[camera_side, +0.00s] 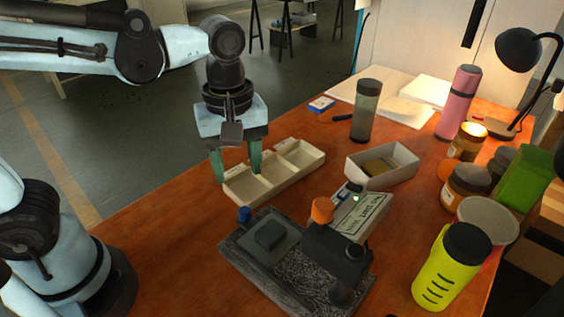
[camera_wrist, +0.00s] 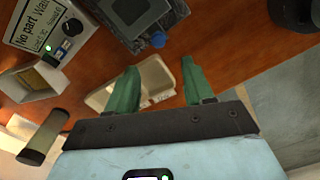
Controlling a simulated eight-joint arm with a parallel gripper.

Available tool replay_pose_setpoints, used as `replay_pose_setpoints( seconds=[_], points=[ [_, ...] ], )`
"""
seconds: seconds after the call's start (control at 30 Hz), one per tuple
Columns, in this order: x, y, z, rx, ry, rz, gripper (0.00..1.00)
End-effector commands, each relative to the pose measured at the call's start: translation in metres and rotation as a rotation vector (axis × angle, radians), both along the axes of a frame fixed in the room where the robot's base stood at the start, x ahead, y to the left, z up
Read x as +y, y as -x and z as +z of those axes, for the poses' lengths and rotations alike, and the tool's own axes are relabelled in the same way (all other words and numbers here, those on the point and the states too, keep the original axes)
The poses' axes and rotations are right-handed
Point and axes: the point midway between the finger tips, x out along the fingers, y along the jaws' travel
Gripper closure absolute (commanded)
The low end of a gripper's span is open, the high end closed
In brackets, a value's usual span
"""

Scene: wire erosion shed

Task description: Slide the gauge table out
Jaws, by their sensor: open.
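A measuring device with a dark speckled base (camera_side: 295,281) stands on the orange-brown bench. In the wrist view the table (camera_wrist: 128,10) and blue knob (camera_wrist: 157,39) show at the top. An orange cap (camera_side: 321,210) tops the device's column. My gripper (camera_side: 237,168) is open and empty, green fingers pointing down over the cream tray, apart from the device.
A cream compartment tray (camera_side: 313,158) lies below my gripper. A display box (camera_side: 372,211) reading "No part" stands behind the device. A white open box (camera_side: 408,167), grey tumbler (camera_side: 366,110) and yellow bottle (camera_side: 450,268) stand rightward. The bench left of the device is clear.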

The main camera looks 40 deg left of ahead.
Motion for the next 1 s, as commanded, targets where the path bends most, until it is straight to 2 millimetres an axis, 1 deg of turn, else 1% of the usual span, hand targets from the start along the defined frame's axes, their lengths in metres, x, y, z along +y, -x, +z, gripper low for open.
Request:
replay_pose_setpoints(
  seconds=[0.1,0.23,0.37,0.67,0.77,0.83,1.0],
  points=[
    [0.000,0.000,0.012,0.000,0.000,0.000,0.48],
    [0.000,0.000,0.020,0.000,0.000,0.001,0.48],
    [0.000,0.000,0.022,0.000,0.000,0.001,0.48],
    [0.001,0.000,0.022,-0.004,0.001,-0.007,0.48],
    [0.006,-0.001,0.020,-0.033,0.009,-0.058,0.48],
    [0.014,-0.002,0.017,-0.079,0.017,-0.135,0.48],
    [0.040,-0.005,0.006,-0.248,-0.005,-0.419,0.48]
  ],
)
